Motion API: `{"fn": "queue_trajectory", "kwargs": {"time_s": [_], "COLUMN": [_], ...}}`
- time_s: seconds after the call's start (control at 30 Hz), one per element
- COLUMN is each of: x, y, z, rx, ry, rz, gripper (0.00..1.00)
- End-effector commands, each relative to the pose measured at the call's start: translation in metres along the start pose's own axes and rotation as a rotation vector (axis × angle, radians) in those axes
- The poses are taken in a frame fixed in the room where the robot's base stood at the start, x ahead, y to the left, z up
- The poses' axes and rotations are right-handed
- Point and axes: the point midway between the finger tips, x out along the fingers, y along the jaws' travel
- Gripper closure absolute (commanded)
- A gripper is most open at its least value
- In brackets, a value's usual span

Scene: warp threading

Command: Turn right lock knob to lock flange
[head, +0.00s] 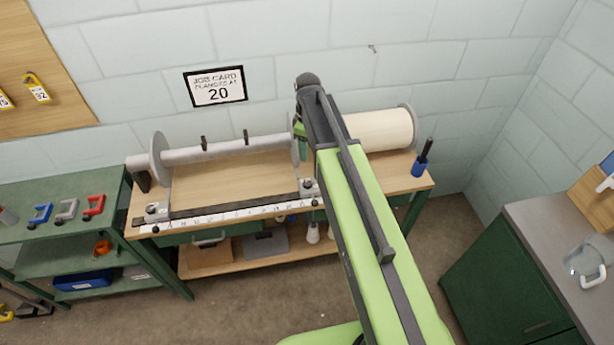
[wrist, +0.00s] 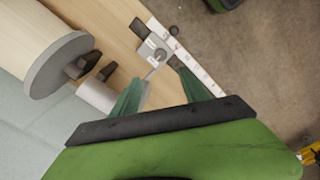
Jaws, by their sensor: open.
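The right flange (head: 297,150) is a grey disc on the right end of the grey beam tube, partly hidden by my arm in the head view. The right lock knob (head: 308,184) sits on a small light block at its foot, by the ruler strip. In the wrist view the knob (wrist: 159,54) shows on the block, just beyond the fingertips. My gripper (wrist: 163,84) is open, its two dark green fingers spread either side of a thin grey part below the knob. The fingers look apart from the knob. In the head view the fingertips are hidden behind my arm.
The white ruler strip (head: 235,212) runs along the bench front. The left flange (head: 159,158) stands at the tube's other end. A cream spool (head: 380,130) and blue cup (head: 419,168) are right of my arm. A wall card (head: 216,86) reads 20.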

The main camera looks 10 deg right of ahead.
Motion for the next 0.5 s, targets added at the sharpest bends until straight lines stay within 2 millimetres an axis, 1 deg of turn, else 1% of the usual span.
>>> {"fn": "queue_trajectory", "kwargs": {"time_s": [0.17, 0.27, 0.5], "x": [0.02, 0.038, 0.087], "y": [0.0, -0.001, -0.001], "z": [0.0, -0.001, -0.001], "rx": [0.0, 0.0, -0.001], "ry": [0.0, 0.0, 0.0], "rz": [0.0, 0.0, 0.0], "gripper": [0.47, 0.47, 0.47]}}
